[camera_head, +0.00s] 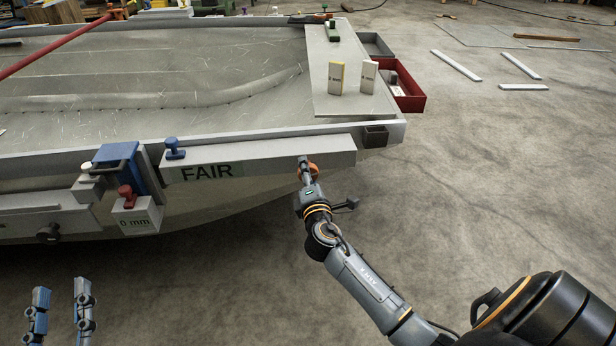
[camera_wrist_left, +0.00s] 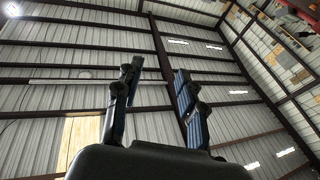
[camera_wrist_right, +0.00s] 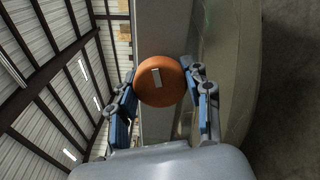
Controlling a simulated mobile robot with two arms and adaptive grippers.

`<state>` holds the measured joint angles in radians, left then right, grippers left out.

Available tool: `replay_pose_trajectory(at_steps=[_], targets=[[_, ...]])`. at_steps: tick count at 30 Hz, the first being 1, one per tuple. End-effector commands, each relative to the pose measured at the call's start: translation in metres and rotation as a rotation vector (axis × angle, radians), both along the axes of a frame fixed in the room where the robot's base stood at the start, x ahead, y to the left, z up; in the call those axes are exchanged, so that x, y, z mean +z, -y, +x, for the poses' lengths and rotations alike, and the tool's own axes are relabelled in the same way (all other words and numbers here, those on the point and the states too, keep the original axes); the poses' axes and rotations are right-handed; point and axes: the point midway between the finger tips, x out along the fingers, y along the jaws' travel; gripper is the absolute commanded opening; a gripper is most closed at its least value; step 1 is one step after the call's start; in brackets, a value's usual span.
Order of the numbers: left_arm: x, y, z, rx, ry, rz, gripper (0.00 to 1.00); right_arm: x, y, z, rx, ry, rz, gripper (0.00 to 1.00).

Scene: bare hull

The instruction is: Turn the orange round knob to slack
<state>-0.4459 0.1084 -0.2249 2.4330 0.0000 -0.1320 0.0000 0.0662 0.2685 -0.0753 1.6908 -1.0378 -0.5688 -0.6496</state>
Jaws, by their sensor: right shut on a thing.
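The orange round knob (camera_wrist_right: 161,81) sits on the side of the grey beam marked FAIR (camera_head: 260,163). In the right wrist view its face carries a short pale bar mark, standing nearly upright with a slight tilt. In the head view the knob (camera_head: 313,169) is partly hidden behind my right gripper (camera_head: 305,167). In the right wrist view my right gripper (camera_wrist_right: 160,92) has its two fingers on either side of the knob, shut on it. My left gripper (camera_head: 59,300) is open and empty at the lower left of the head view; its fingers also stand apart in the left wrist view (camera_wrist_left: 155,90).
A blue clamp (camera_head: 128,168) with a red knob (camera_head: 127,195) and a 0 mm block (camera_head: 137,217) sits left of the beam. A blue knob (camera_head: 174,148) stands on the beam. A red tray (camera_head: 410,98) hangs at the hull corner.

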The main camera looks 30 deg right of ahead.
Motion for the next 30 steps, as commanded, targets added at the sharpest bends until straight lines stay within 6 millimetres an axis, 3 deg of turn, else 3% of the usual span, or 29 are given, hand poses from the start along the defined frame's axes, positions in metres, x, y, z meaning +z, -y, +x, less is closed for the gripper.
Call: replay_pose_trajectory(at_steps=[12,30], targets=[[0.042,0.002,-0.018,-0.015,0.251,-0.07,0.4,-0.001,0.001,0.0,-0.002,0.12,0.253,0.18],[0.053,0.001,-0.025,-0.018,0.321,-0.089,0.4,0.0,0.001,0.0,-0.001,0.156,0.331,0.18]])
